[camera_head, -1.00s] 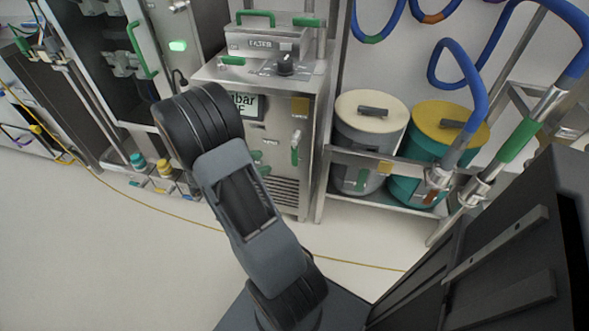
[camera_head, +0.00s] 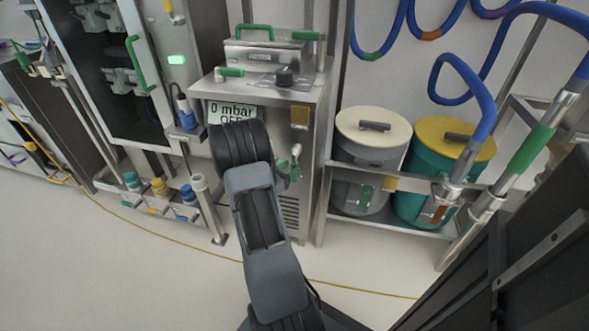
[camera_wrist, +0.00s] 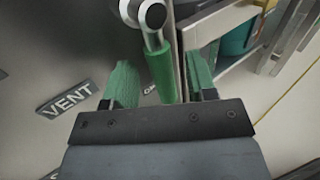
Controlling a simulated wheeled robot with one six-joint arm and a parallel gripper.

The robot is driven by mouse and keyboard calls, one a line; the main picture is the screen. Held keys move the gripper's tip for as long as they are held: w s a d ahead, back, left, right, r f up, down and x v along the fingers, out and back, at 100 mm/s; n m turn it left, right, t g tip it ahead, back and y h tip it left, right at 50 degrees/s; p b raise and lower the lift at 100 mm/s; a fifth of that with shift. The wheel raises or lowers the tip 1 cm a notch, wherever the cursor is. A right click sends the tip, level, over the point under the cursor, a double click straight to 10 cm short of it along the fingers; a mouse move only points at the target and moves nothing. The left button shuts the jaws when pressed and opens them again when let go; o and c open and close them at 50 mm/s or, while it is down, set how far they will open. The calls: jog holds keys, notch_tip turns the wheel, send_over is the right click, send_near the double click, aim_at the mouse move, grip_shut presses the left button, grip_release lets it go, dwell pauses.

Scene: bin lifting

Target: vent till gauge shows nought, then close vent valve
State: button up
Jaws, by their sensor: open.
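The gauge display (camera_head: 232,113) on the steel cabinet reads "0 mbar" with "OFF" below, its lower part partly covered by my arm. The vent valve (camera_head: 295,155) is on the cabinet's front near its right edge. In the wrist view a metal hub carries its green lever (camera_wrist: 161,72), beside a "VENT" label (camera_wrist: 67,98). My gripper (camera_wrist: 162,82) is open, with one green finger on each side of the lever. Gaps show between lever and fingers; I cannot tell whether either touches. In the head view my arm largely hides the gripper.
A shelf (camera_head: 400,172) with a cream-lidded drum (camera_head: 372,130) and a yellow-lidded teal drum (camera_head: 450,140) stands right of the cabinet. Blue hoses (camera_head: 470,75) hang above. A capped post (camera_head: 208,205) stands at left. Open floor (camera_head: 110,270) lies in front.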

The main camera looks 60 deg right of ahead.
jog(key=shift+x, duration=1.3)
jog(key=shift+c, duration=0.3)
grip_shut()
